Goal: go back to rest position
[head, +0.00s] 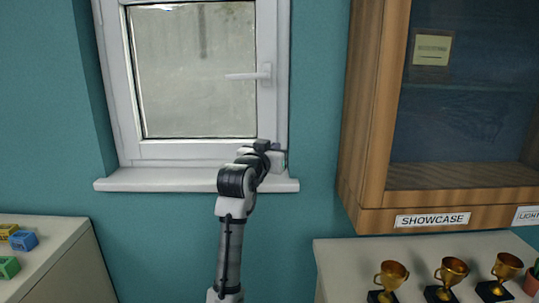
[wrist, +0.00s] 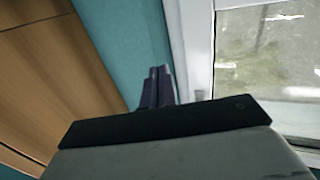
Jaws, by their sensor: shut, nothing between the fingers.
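My gripper (wrist: 158,86) shows in the wrist view with its two dark fingers together and nothing between them. In the head view my arm rises in front of the window (head: 198,75), and its end is near the right part of the sill (head: 140,181). The fingers cannot be made out there. In the wrist view the fingers point toward the teal wall (wrist: 140,45), beside the white window frame (wrist: 190,50). I cannot tell whether they touch anything.
A wooden showcase (head: 372,110) with a glass front hangs at the right. Below it, a pale cabinet top (head: 335,255) bears several gold trophies (head: 393,274). At the left, another cabinet (head: 70,250) bears coloured blocks (head: 23,240). The wall between window and showcase is bare.

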